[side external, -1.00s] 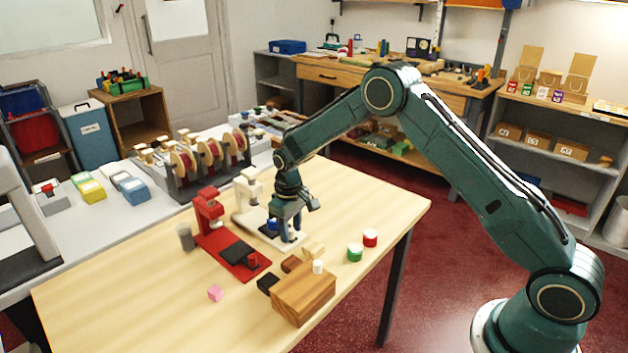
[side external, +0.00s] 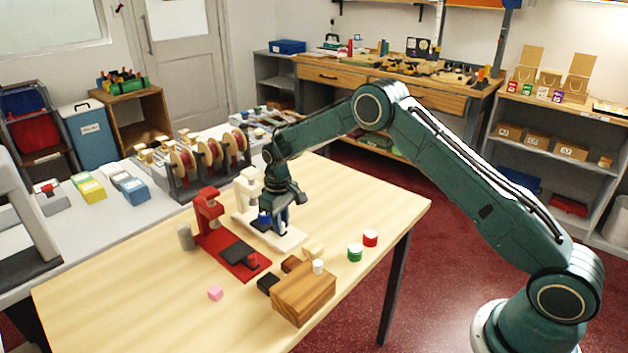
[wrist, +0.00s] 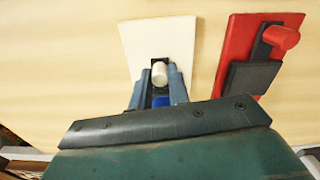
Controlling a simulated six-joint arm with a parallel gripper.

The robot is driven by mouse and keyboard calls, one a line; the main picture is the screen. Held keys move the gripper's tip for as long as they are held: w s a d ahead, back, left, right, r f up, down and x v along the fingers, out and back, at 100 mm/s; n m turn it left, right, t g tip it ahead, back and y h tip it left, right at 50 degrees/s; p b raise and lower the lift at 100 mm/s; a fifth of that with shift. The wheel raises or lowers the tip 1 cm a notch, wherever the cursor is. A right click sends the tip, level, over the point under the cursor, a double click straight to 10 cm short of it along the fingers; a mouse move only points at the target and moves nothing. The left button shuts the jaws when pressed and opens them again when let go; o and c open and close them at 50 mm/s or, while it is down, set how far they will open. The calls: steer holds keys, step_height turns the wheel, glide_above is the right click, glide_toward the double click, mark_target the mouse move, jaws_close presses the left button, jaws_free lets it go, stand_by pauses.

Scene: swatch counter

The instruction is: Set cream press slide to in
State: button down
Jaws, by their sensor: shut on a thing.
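The cream press (side external: 290,240) stands on the table behind the red press, its cream upright (side external: 247,188) at the back left of its base. My gripper (side external: 275,226) is low over the base, close to the upright. In the wrist view, my gripper (wrist: 160,78) is shut on the cream slide knob (wrist: 160,72), with a finger on each side. A little of the dark slide (wrist: 160,99) shows there. The front of the cream base is bare.
The red press (side external: 208,212) stands close by, its black slide (side external: 238,251) drawn out with a red knob. A grey cylinder (side external: 185,236), a pink cube (side external: 215,292), a wooden block (side external: 303,295) and green (side external: 355,252) and red (side external: 370,237) pots stand around.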

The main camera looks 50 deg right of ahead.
steer(key=shift+w, duration=0.25)
steer(key=c, duration=1.3)
jaws_free()
steer(key=shift+r, duration=0.1)
step_height(320, 180, up, 14)
steer(key=shift+f, duration=0.15)
